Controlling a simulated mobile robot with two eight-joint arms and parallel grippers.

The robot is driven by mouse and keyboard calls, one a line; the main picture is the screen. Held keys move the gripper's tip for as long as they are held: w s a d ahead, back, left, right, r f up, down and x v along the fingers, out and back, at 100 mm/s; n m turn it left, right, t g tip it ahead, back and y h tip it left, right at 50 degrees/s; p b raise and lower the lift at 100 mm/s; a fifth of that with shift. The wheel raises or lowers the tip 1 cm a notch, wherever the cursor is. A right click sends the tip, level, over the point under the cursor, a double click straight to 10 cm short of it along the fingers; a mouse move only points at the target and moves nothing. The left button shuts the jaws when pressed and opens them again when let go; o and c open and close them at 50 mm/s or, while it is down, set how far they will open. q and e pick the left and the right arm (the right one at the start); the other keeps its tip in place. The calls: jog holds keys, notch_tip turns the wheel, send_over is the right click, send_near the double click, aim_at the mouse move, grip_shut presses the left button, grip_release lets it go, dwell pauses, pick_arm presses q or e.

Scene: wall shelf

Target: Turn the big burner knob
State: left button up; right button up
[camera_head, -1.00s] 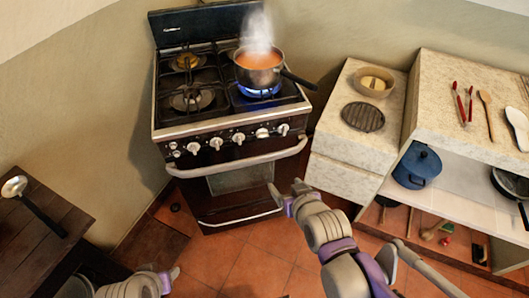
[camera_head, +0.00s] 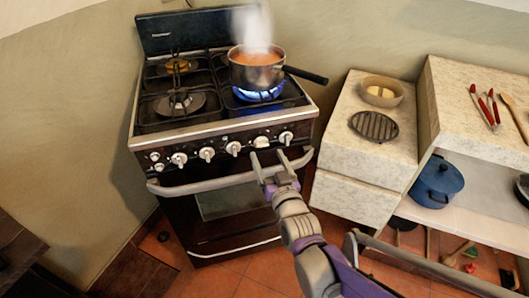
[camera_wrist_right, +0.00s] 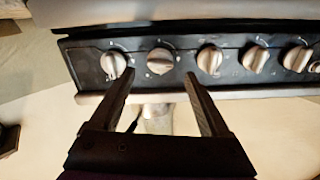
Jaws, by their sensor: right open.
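The stove's front panel (camera_head: 220,148) carries a row of pale knobs; which one is the big burner knob I cannot tell. My right gripper (camera_head: 269,155) is open and empty just below and in front of the knob second from the right (camera_head: 261,142). In the right wrist view the fingers (camera_wrist_right: 159,74) spread to either side of one knob (camera_wrist_right: 160,60), apart from it. Another knob (camera_wrist_right: 113,64) is close to the left fingertip. My left gripper is not in view.
A steaming pot (camera_head: 257,70) of orange liquid stands over a lit blue flame, its handle pointing right. The oven handle (camera_head: 215,184) runs below the knobs, near my right gripper. A counter (camera_head: 355,157) with a bowl (camera_head: 382,92) and a dark round grate (camera_head: 374,126) stands right.

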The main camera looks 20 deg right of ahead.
aim_at(263, 146)
jog(key=shift+w, duration=1.75)
grip_shut()
